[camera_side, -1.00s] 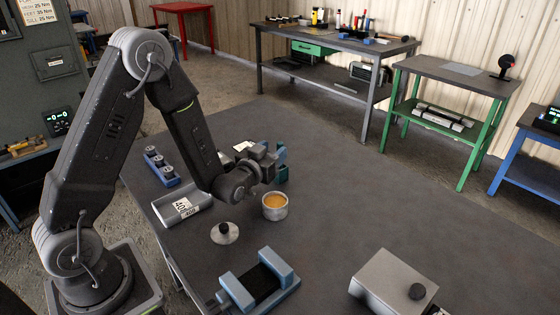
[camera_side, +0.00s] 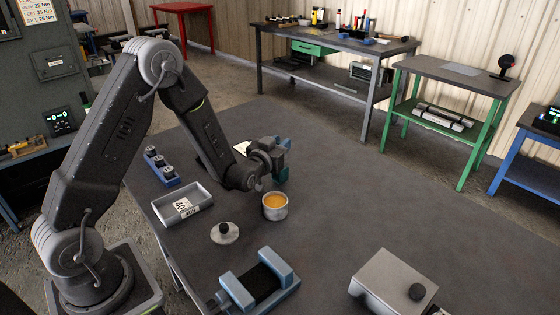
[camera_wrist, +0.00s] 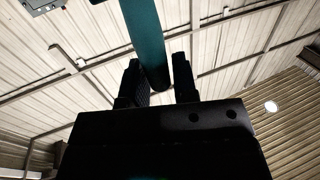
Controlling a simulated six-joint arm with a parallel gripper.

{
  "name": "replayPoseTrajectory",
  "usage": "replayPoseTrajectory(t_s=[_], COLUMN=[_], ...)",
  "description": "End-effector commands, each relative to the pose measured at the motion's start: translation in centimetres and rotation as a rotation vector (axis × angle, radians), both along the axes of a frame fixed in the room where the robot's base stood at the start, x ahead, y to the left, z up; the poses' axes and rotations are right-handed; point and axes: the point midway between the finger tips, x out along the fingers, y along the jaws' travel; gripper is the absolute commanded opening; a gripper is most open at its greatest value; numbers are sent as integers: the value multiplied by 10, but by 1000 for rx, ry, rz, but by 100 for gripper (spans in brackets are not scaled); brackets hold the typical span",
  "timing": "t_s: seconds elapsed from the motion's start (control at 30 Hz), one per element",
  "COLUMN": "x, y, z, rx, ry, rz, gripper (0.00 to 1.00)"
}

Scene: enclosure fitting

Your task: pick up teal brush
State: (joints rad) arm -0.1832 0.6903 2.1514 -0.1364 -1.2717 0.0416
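In the wrist view, a teal rod, which looks like the brush handle (camera_wrist: 143,35), runs from the top edge down to a rounded end between the two dark fingers of my gripper (camera_wrist: 160,82). The fingers stand apart on either side of it. I cannot tell whether both press on it. In the side view, my gripper (camera_side: 268,153) is low over the far left part of the table. A teal piece (camera_side: 282,176) shows just below and right of it. The rest of the brush is hidden or too small to make out.
Near my gripper on the dark table (camera_side: 370,190) stand a cup with orange contents (camera_side: 275,208), a grey labelled tray (camera_side: 183,207), a blue rack (camera_side: 160,168) and a round lid with a knob (camera_side: 224,234). A blue fixture (camera_side: 240,290) and grey box (camera_side: 390,278) are in front. Table right is clear.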

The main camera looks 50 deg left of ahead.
Motion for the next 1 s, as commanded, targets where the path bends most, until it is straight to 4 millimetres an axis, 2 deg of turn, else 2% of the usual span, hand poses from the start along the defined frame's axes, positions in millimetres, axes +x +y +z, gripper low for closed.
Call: replayPoseTrajectory(t_s=[0.03,0.27,0.67,0.77,1.0], x=[0,0,0,0,-2], y=[0,0,0,0,4], z=[0,0,5,13,46], rx=[0,0,0,0,0], ry=[0,0,-3,-4,-6], rz=[0,0,0,0,4], gripper=[22,0,0,0,0])
